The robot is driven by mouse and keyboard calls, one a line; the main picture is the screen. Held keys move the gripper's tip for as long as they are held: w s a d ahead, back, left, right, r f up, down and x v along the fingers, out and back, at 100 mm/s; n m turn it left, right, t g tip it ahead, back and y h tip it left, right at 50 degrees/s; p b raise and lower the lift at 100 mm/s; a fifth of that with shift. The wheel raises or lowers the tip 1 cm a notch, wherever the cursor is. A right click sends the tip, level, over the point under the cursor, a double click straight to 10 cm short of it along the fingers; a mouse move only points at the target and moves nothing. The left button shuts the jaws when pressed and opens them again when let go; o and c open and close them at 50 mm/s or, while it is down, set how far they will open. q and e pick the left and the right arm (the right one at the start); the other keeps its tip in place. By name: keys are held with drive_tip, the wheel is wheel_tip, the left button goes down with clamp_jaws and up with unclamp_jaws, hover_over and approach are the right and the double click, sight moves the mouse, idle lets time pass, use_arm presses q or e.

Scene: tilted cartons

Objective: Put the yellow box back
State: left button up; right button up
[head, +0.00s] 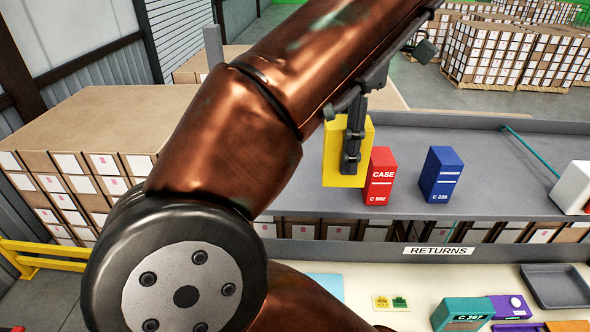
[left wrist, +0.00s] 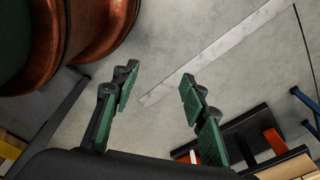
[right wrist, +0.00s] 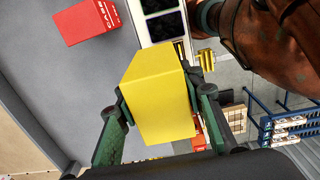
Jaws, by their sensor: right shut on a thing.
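The yellow box (head: 336,158) is upright at the left of the red carton in the head view, over the grey upper shelf (head: 420,135). My right gripper (head: 353,150) is shut on it; in the right wrist view the fingers grip the yellow box (right wrist: 157,85) from both sides. I cannot tell whether its base touches the shelf. The red carton (head: 381,178), marked CASE, and the blue carton (head: 441,176) stand on the shelf. My left gripper (left wrist: 158,78) is open and empty above the floor in the left wrist view; it is not in the head view.
A white object (head: 572,187) lies at the shelf's right. Below, the RETURNS counter (head: 400,280) holds a teal box (head: 462,314), a purple box (head: 508,307) and a dark tray (head: 556,287). The shelf right of the blue carton has free room. My arm hides much of the left.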

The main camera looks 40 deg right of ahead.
drive_tip(key=w+f, duration=0.8)
drive_tip(key=w+d+f, duration=0.1)
drive_tip(key=w+f, duration=0.3)
drive_tip(key=shift+w+d+p, duration=0.1)
drive_tip(key=shift+p, duration=0.25)
use_arm(q)
drive_tip(key=shift+s+r, duration=0.2)
drive_tip(key=shift+s, duration=0.25)
use_arm(e)
drive_tip(key=shift+f, duration=0.2)
